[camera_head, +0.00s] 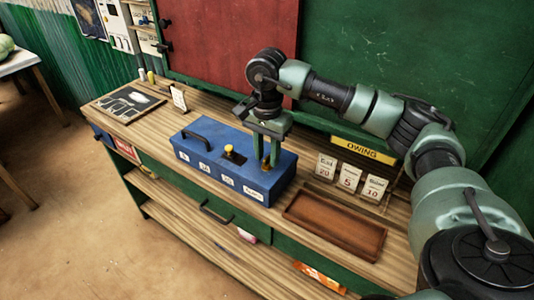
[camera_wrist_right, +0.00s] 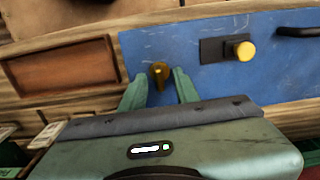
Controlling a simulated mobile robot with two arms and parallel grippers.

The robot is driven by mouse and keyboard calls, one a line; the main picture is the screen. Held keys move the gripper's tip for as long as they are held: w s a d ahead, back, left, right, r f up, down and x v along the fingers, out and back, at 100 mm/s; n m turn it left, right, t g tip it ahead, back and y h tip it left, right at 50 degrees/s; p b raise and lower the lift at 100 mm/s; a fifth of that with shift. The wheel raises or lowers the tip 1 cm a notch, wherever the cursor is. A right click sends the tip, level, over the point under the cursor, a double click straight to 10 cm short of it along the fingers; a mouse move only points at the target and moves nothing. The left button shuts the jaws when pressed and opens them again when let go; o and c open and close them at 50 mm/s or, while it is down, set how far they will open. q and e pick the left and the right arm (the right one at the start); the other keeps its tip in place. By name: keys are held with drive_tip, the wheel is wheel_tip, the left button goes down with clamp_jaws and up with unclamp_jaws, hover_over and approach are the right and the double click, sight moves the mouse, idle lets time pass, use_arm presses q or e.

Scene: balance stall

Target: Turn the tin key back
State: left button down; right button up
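The blue tin (camera_head: 240,180) stands on the wooden counter, with a dark handle (camera_head: 205,132) and a yellow knob (camera_head: 229,149) on a dark plate on its lid. The brass key (camera_wrist_right: 159,73) sits at the end of the lid nearer the tray. My right gripper (camera_head: 266,160) points down over that end. In the right wrist view its two fingers (camera_wrist_right: 159,84) stand on either side of the key, with blue lid showing between each finger and the key. It is open. The key is mostly hidden by the fingers in the head view. My left gripper is not in view.
An empty brown wooden tray (camera_head: 335,222) lies right of the tin. Several price cards (camera_head: 348,178) and a yellow OWING sign (camera_head: 362,149) stand behind it. A dark slate (camera_head: 128,103) and a small card (camera_head: 179,97) are at the counter's left end.

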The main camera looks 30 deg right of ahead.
sight(267, 157)
wheel_tip(267, 157, up, 8)
drive_tip(key=shift+f+b, duration=0.1)
drive_tip(key=shift+b, duration=0.5)
idle(0.4)
